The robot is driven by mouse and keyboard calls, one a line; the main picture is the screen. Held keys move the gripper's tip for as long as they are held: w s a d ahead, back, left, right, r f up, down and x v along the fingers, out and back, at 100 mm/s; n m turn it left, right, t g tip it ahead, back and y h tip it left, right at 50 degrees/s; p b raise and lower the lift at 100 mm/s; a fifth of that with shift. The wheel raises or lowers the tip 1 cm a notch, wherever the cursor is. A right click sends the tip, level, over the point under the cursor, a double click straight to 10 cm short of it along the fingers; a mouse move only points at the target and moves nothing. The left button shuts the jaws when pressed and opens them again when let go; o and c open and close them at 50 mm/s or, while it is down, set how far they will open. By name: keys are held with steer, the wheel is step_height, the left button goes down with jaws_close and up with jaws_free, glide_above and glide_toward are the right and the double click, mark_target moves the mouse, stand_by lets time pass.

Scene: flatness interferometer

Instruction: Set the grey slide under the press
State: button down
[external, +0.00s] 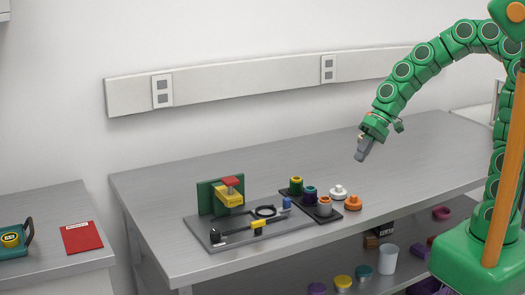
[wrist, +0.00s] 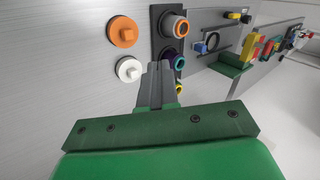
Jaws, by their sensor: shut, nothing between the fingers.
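A grey cylinder with an orange ring on top (external: 324,206) stands in the near end of a black rack; it also shows in the wrist view (wrist: 174,27). I cannot tell for sure whether it is the grey slide. A green stand with yellow and red parts (external: 229,193), which looks like the press, stands at the back of a grey base plate (external: 213,244). My gripper (external: 362,157) is shut and empty, above the bench to the right of the rack. In the wrist view its fingers (wrist: 157,84) partly hide the rack.
The black rack (external: 336,216) also holds a green-and-yellow cylinder (external: 296,185) and a purple-and-teal one (external: 310,195). A white knob (external: 338,192) and an orange knob (external: 353,203) stand beside it. The plate carries a black ring (external: 265,211). The bench's right half (external: 430,150) is clear.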

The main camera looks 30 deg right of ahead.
steer(key=w+a+f+m+y, duration=0.1)
steer(key=w+a+f, duration=0.1)
steer(key=a, duration=0.4)
steer(key=w+a+f+m+y, duration=0.1)
steer(key=w+a+f, duration=0.1)
steer(key=a, duration=0.4)
steer(key=shift+w+t, duration=0.3)
steer(key=shift+w, duration=0.25)
steer(key=shift+f, duration=0.1)
glide_toward(264, 213)
steer(key=shift+d+f, duration=0.8)
steer(key=shift+d, duration=0.3)
steer(key=shift+d+f, duration=0.75)
steer(key=shift+d, duration=0.35)
steer(key=a, duration=1)
steer(key=shift+w+a, duration=0.1)
steer(key=shift+a, duration=0.7)
